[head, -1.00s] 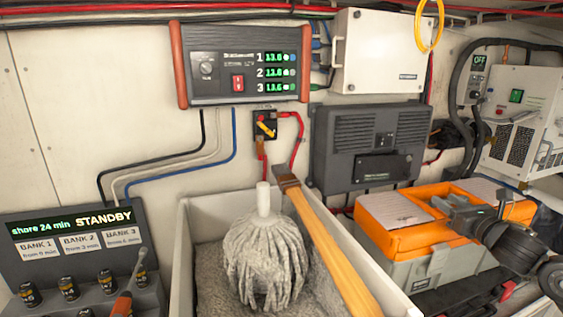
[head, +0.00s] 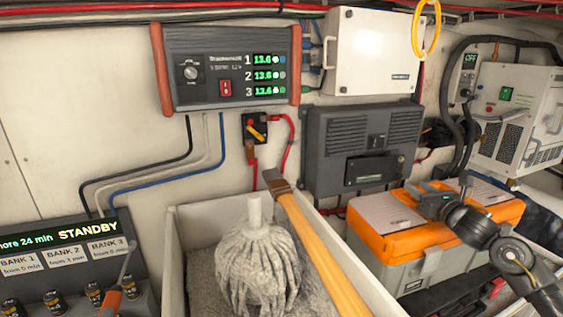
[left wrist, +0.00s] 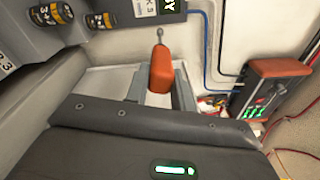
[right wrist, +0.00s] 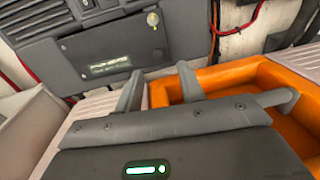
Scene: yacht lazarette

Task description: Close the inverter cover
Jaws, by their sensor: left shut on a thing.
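A dark grey wall unit (head: 363,148) with louvred vents hangs at centre right and looks like the inverter. A flat dark panel (head: 374,169) is on its lower front; I cannot tell how far this cover stands open. The panel also shows in the right wrist view (right wrist: 105,60). My right gripper (head: 437,192) is over the orange-topped case, to the right of the unit's lower edge. Its fingers (right wrist: 160,87) are apart with nothing between them. My left gripper (left wrist: 158,88) is shut on the orange-red handle of a screwdriver (left wrist: 161,68).
A grey bin (head: 183,250) holds a mop head (head: 257,268) and a wooden handle (head: 322,255) that leans up before the wall. The orange-topped case (head: 385,222) stands below the wall unit. A battery panel (head: 70,250) is at lower left, a white unit (head: 520,115) at right.

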